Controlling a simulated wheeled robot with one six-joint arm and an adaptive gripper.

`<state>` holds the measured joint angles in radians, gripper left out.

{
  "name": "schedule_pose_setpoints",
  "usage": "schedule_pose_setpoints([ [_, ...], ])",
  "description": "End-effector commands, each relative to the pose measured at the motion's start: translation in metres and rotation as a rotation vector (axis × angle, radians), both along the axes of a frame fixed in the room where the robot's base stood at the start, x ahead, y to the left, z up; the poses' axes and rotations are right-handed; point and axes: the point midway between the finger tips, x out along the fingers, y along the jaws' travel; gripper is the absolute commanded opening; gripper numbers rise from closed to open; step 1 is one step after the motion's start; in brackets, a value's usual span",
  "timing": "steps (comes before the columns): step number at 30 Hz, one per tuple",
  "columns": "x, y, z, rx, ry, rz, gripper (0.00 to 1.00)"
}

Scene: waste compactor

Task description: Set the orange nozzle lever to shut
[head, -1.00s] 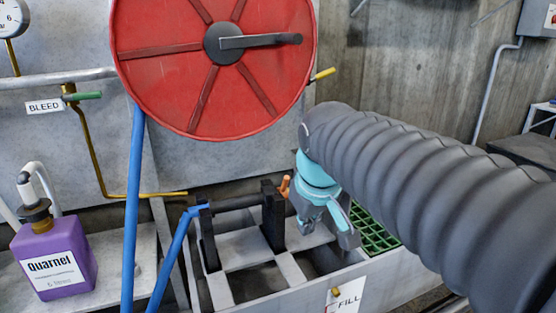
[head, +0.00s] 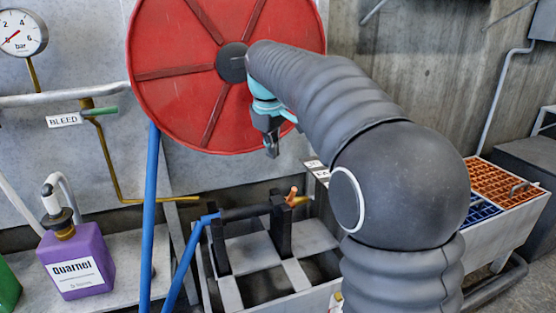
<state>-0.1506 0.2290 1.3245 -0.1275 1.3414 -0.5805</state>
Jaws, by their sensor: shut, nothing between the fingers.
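The orange nozzle lever (head: 292,195) is a small stub at the right end of a dark nozzle (head: 246,212), which rests across two black uprights. The lever points up and slightly right. A blue hose (head: 181,260) joins the nozzle's left end. My gripper (head: 271,154) hangs above and a little left of the lever, in front of the red reel, apart from the lever and pointing down. Its fingers look closed and hold nothing. Any shut or open marking on the lever is too small to tell.
The red hose reel (head: 180,105) stands behind my gripper. A purple Quarnel jug (head: 78,262) is on the left shelf. A green BLEED handle (head: 100,111) and a pressure gauge (head: 22,33) are on the wall. Orange and blue grates (head: 508,182) lie at right.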

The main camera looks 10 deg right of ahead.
Motion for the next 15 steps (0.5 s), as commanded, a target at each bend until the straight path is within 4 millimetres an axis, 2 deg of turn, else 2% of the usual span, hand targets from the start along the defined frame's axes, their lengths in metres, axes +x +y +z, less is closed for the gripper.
schedule_pose_setpoints([
  [9,0.014,-0.005,-0.058,0.000,0.005,-0.002,0.00],
  [15,0.020,-0.011,-0.088,0.001,0.001,-0.003,0.00],
])
